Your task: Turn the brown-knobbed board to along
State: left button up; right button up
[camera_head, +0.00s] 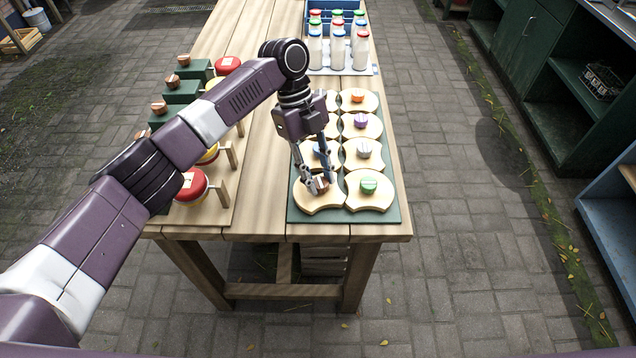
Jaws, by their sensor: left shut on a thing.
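The brown-knobbed board (318,204) is a pale wooden board with curved, notched sides. It lies at the front left of a dark green mat (366,217) on the table. My left gripper (319,184) reaches down from above and is shut on the brown knob (321,184). The fingers partly cover the knob, and its exact turn is hard to tell. My right gripper does not show.
Beside it lies a green-knobbed board (368,190). Behind are boards with white (364,148), purple (361,120) and orange knobs (357,96). Bottles (338,48) stand at the back. Red-topped round items (192,185) and green blocks (183,91) stand left.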

pick_arm(q)
jog(key=shift+d+m+g+y+b, duration=0.1)
jog(key=shift+m+g+y+b, duration=0.3)
jog(key=shift+m+b, duration=0.95)
jog(key=shift+w+m, duration=0.1)
jog(key=shift+m, duration=0.25)
jog(key=o, duration=1.1)
jog(key=shift+o, duration=0.2)
jog(key=v, duration=1.2)
jog(key=shift+d, duration=0.15)
jog(key=shift+s, duration=0.25)
